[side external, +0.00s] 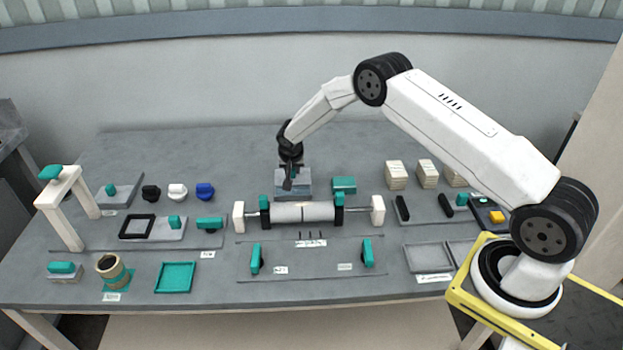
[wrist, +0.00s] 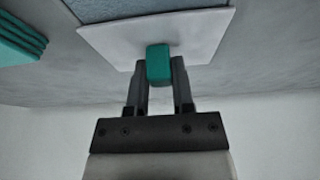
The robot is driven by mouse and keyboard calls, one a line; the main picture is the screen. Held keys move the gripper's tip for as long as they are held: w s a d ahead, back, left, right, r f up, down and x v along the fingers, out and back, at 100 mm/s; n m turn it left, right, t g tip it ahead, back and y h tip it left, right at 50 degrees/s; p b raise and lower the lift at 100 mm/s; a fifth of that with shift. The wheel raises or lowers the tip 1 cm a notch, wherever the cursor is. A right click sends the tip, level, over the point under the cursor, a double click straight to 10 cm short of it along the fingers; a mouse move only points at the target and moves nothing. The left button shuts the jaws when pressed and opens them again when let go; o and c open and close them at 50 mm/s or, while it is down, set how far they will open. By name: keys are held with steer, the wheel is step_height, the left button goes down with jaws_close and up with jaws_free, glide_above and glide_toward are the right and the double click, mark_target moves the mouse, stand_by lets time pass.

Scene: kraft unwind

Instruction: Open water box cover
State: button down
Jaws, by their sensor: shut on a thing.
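The water box (side external: 305,184) stands at the back middle of the table, behind the roller, a pale blue-grey box partly hidden by my gripper (side external: 289,184). In the wrist view, a whitish plate (wrist: 105,42), which looks like the cover, has a small teal handle (wrist: 158,62) at its near edge. My gripper (wrist: 160,76) is shut on this teal handle, with one finger at each side. A blue-grey surface (wrist: 140,8) shows beyond the plate at the top edge. I cannot tell whether the cover is lifted or still seated.
A teal block (side external: 344,185) sits just right of the water box; teal stacked layers (wrist: 18,42) show at the wrist view's left. The pale roller (side external: 303,212) lies close in front. Beige blocks (side external: 396,175) stand to the right. The table behind the box is clear.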

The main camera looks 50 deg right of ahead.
steer(key=shift+w+d, duration=1.3)
steer(key=shift+w, duration=0.05)
steer(key=shift+c, duration=2.4)
jaws_free()
steer(key=shift+r, duration=0.1)
steer(key=shift+v, duration=3.85)
